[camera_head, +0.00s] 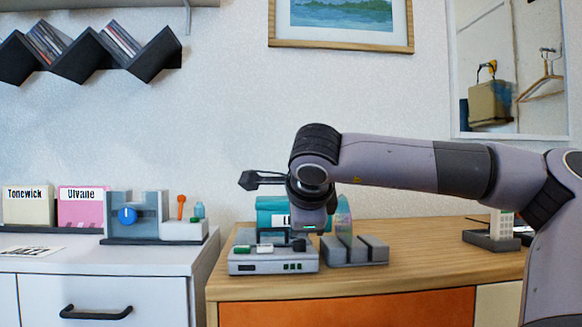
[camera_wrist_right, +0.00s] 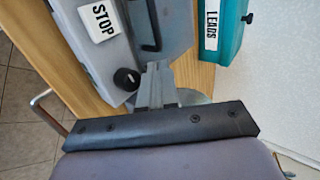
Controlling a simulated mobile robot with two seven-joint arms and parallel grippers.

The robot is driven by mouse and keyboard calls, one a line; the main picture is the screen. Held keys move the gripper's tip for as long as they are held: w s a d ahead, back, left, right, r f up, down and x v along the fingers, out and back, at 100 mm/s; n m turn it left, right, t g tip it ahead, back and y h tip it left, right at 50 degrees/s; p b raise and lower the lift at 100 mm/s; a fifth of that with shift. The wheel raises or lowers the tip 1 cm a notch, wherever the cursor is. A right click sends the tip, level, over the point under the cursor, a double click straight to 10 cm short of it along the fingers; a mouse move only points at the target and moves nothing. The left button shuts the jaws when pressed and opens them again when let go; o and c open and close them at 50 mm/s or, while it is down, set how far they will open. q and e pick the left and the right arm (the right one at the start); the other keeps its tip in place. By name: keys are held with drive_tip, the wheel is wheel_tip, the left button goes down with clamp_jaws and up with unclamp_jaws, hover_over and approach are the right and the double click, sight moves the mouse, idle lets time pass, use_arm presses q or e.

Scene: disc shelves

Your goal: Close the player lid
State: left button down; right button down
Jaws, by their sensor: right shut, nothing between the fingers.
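The player (camera_head: 272,262) is a low grey box with buttons on top, standing on the wooden cabinet at the front left. In the right wrist view, its grey body (camera_wrist_right: 88,50) shows a white STOP label (camera_wrist_right: 99,22) and a black knob (camera_wrist_right: 127,79). Beside the label is a grey panel with a black handle (camera_wrist_right: 152,45), which may be the lid; its angle cannot be told. My right gripper (camera_wrist_right: 157,70) is shut and empty, pointing down close beside the knob; contact cannot be told. My wrist hides part of the player's back in the head view. My left gripper is not in view.
A teal LEADS box (camera_wrist_right: 228,28) stands behind the player. A grey slotted rack (camera_head: 356,250) is close on its right. The cabinet top (camera_head: 425,245) is clear farther right, up to a small grey holder (camera_head: 490,240). A white drawer unit (camera_head: 100,270) stands left.

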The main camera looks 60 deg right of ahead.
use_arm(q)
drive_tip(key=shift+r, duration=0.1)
use_arm(e)
drive_tip(key=shift+r+p, duration=0.3)
wheel_tip(320, 180, up, 4)
drive_tip(key=p, duration=0.2)
drive_tip(key=shift+f+p, duration=0.25)
drive_tip(key=shift+p, duration=0.15)
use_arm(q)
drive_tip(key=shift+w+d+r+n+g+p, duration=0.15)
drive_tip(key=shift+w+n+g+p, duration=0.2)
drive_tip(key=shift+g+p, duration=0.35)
use_arm(e)
drive_tip(key=s+a+r, duration=0.3)
drive_tip(key=s+a, duration=0.3)
drive_tip(key=a, duration=0.1)
drive_tip(key=shift+a, duration=0.2)
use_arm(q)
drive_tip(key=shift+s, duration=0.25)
use_arm(e)
drive_tip(key=shift+f, duration=0.1)
